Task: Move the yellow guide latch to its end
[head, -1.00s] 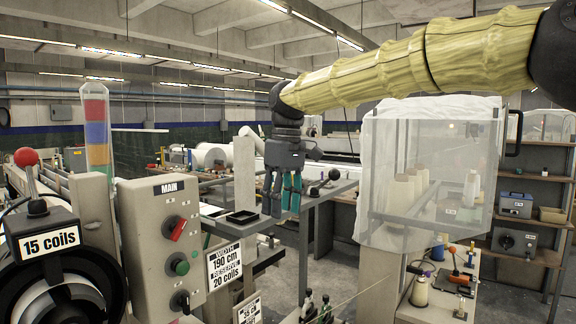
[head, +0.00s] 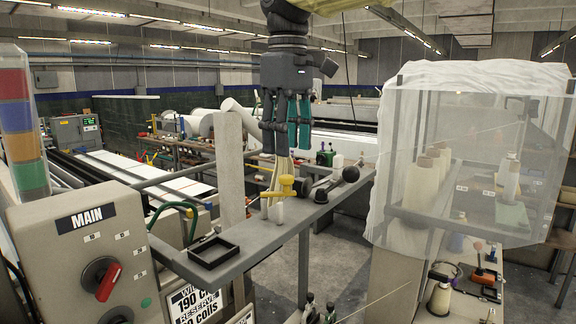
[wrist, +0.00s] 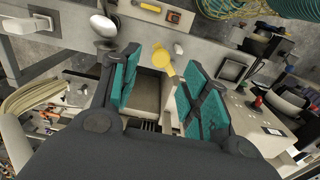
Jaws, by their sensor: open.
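The yellow guide latch (head: 284,187) stands on a small white base on the grey rail, with a round yellow end and a short arm. My gripper (head: 287,150) hangs fingers down above it, open and empty, with teal pads. In the wrist view the latch (wrist: 164,68) shows beyond and between the fingertips of my gripper (wrist: 160,75), nearer the right finger. I see no contact with it.
A black-knobbed lever (head: 338,184) stands on the rail to the right of the latch. An empty black tray (head: 213,252) lies at the rail's near end. A grey post (head: 230,170) rises left of the latch. The MAIN control box (head: 85,250) is at near left.

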